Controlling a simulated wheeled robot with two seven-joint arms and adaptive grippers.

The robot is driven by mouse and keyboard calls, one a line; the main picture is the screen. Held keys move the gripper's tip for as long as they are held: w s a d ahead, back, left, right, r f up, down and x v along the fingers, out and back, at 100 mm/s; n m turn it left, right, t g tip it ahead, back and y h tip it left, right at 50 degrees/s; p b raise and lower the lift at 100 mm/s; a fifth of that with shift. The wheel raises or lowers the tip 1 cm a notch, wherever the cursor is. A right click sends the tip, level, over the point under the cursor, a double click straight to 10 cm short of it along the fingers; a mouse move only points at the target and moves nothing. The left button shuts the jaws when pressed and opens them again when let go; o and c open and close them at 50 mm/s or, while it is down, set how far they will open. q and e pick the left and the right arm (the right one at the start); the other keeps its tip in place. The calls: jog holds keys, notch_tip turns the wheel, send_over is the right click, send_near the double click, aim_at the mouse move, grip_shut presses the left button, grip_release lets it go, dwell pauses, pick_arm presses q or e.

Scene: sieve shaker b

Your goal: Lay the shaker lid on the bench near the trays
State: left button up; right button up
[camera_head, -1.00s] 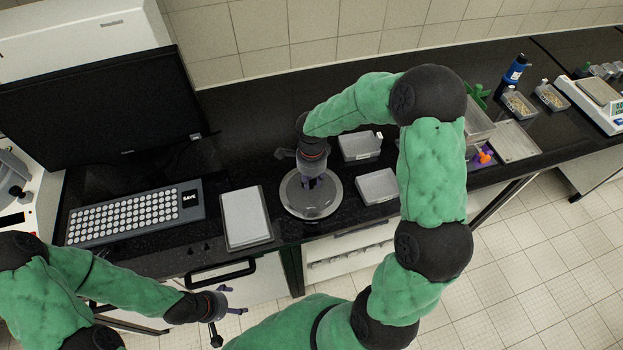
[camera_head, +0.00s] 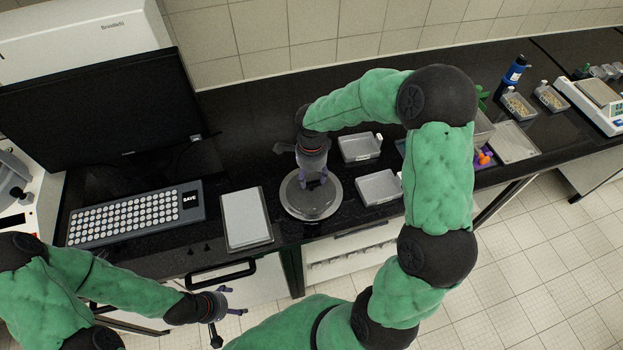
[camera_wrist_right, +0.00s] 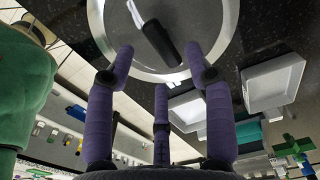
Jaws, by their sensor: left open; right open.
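The shaker lid (camera_head: 326,203) is a round grey disc with a pale rim, lying on the black bench near its front edge. The wrist view shows the lid (camera_wrist_right: 215,22) with a dark bar-shaped handle (camera_wrist_right: 160,42) in its middle. My right gripper (camera_head: 314,182) is right over the lid's middle. In the wrist view its purple fingers (camera_wrist_right: 163,80) are spread around the handle, apart from it. Two grey trays, the back tray (camera_head: 360,148) and the front tray (camera_head: 379,187), stand just right of the lid. My left gripper (camera_head: 232,301) is open and empty in front of the bench.
A white-topped flat box (camera_head: 245,217) lies left of the lid. A keyboard-like panel (camera_head: 135,212) and a monitor (camera_head: 100,105) are further left. Sample trays (camera_head: 518,104) and a balance (camera_head: 598,95) stand at the right. The bench behind the lid is clear.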

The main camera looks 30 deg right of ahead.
aim_at(312, 185)
notch_tip(312, 185, up, 9)
jog(key=shift+r+p, duration=0.15)
jog(key=shift+p, duration=0.25)
